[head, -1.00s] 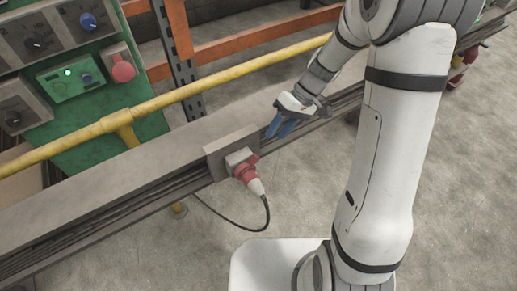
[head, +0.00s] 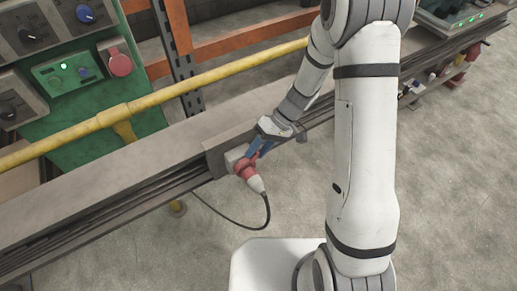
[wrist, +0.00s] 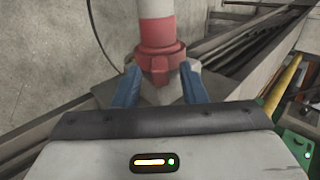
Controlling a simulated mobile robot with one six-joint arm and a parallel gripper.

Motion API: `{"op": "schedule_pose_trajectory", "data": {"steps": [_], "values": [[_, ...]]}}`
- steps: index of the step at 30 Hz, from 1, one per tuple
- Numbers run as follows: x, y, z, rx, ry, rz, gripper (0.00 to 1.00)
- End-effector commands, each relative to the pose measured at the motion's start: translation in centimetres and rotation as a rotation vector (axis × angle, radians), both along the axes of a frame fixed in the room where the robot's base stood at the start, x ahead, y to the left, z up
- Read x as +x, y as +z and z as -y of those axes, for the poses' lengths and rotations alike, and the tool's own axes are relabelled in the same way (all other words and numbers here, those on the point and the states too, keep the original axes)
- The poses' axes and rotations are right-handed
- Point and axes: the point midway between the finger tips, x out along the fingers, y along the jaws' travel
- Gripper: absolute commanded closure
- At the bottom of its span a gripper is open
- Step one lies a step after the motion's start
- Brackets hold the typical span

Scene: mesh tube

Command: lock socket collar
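A red socket collar (head: 246,167) sits on a grey socket box on the front of the rail. A red and white plug (head: 256,185) is in it, with a black cable hanging down. The collar also shows in the wrist view (wrist: 160,62), just beyond the fingertips. My gripper (head: 257,152) is at the collar from the upper right. In the wrist view its two blue fingers (wrist: 161,85) are apart, one on each side of the collar, with gaps showing. Whether a fingertip touches the collar cannot be told.
The long grey rail (head: 110,180) runs behind the socket. A yellow pipe (head: 170,93) and a green control panel (head: 75,75) with knobs stand behind it. The black cable (head: 240,228) loops below the plug.

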Motion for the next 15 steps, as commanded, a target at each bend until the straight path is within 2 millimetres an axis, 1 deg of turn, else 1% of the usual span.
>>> {"op": "schedule_pose_trajectory", "data": {"steps": [5, 15], "values": [[0.0, 0.01, 0.0, 0.0, 0.0, 0.0, 0.62], [0.01, 0.03, 0.01, 0.0, 0.0, 0.0, 0.9]]}}
